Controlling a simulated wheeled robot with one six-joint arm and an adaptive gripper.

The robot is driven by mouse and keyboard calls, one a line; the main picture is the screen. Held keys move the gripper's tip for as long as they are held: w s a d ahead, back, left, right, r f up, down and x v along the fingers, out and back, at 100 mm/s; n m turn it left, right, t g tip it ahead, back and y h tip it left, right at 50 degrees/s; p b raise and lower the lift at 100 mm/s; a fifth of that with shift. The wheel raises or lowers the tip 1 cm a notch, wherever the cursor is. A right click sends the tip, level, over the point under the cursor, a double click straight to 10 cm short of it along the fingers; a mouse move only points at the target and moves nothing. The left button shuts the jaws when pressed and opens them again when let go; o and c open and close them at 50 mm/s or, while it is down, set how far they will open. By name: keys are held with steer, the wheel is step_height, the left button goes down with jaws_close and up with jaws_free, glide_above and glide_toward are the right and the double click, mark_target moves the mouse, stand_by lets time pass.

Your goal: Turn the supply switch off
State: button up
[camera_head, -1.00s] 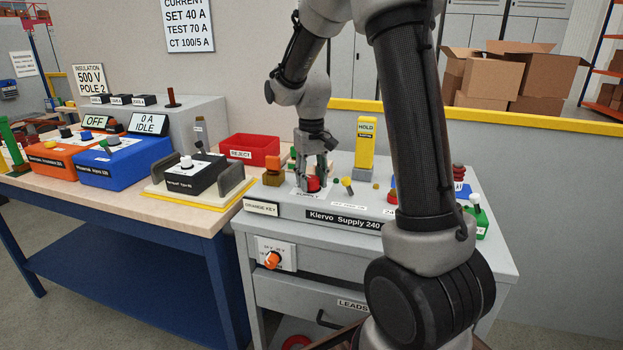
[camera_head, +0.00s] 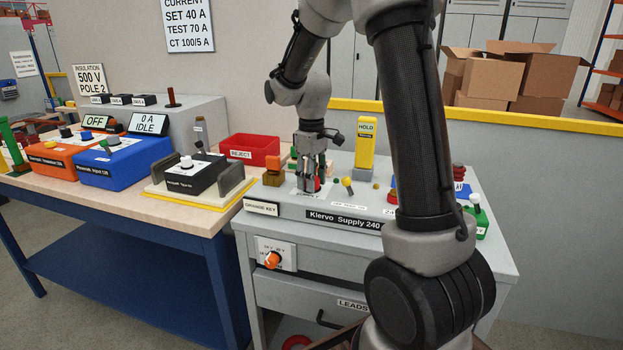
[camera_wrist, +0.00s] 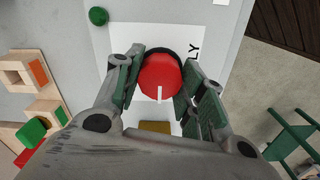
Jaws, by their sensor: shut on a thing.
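The supply switch is a round red knob (camera_wrist: 160,78) with a white pointer line, on a white label plate on top of the grey Klervo Supply 240 unit (camera_head: 290,208). In the wrist view the knob sits between the two fingers of my gripper (camera_wrist: 158,88), and its pointer line points toward the bottom of the picture. My gripper (camera_head: 313,186) points down over the unit in the head view and is shut on the knob. There the fingers hide most of the red knob (camera_head: 317,184). The label is partly covered; only "LY" reads in the wrist view.
Beside the knob are a small green button (camera_wrist: 98,16) and a yellow-tipped lever (camera_head: 347,184). A yellow HOLD post (camera_head: 365,148) stands behind. An orange block (camera_head: 273,174) is to the left, and a red REJECT bin (camera_head: 250,150) is behind left.

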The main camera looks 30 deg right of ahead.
stand_by(0.3)
steer(key=o, duration=1)
steer(key=shift+r, duration=0.1)
step_height(320, 180, up, 12)
steer(key=s+m+t, duration=0.4)
steer(key=s+m, duration=0.2)
steer(key=s, duration=1.9)
steer(key=shift+s+r, duration=0.15)
steer(key=shift+s, duration=0.2)
